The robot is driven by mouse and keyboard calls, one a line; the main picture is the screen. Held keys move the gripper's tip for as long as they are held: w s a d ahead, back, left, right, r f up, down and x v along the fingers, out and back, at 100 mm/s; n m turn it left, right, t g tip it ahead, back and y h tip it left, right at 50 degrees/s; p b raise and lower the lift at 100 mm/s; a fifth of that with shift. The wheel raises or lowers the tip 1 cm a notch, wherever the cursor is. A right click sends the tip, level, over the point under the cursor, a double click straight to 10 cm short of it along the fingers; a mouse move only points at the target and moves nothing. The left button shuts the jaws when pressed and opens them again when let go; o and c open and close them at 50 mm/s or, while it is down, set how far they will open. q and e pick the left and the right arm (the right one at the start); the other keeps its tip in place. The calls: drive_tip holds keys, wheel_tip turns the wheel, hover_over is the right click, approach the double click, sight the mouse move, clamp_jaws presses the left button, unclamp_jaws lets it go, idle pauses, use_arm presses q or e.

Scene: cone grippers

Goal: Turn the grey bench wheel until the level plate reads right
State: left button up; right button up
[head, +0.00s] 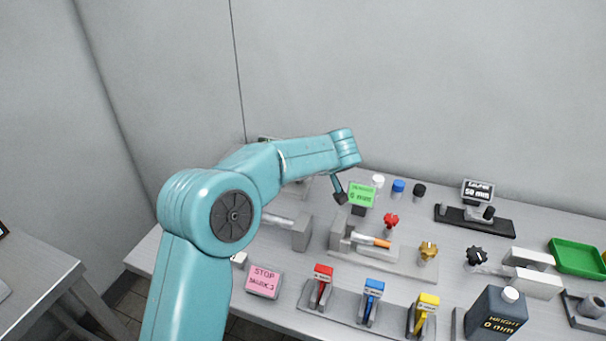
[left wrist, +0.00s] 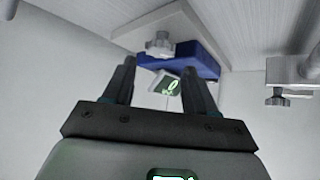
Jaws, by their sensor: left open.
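In the left wrist view a grey lobed wheel (left wrist: 160,43) shows at the top middle, in front of a blue block (left wrist: 195,60). Below it a small plate (left wrist: 167,84) shows a green 0. My left gripper (left wrist: 160,80) is open, its two dark fingers apart with nothing between them; the wheel lies beyond the fingertips. In the head view the dark end of my left gripper (head: 340,190) points down beside a green plate (head: 361,194) reading 0 mm. I cannot make out the grey wheel in the head view; my arm covers part of the bench. My right gripper is not in view.
The bench holds a red knob (head: 391,221), a yellow knob (head: 428,251), a black knob (head: 477,256), several coloured levers along the front and a pink STOP sign (head: 264,281). A dark box (head: 495,312) reads HEIGHT 0 mm. A green tray (head: 577,258) sits at the right.

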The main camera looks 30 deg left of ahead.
use_arm(q)
drive_tip(key=v, duration=1.1)
drive_tip(key=shift+b, duration=0.3)
drive_tip(key=shift+s+d+r, duration=0.15)
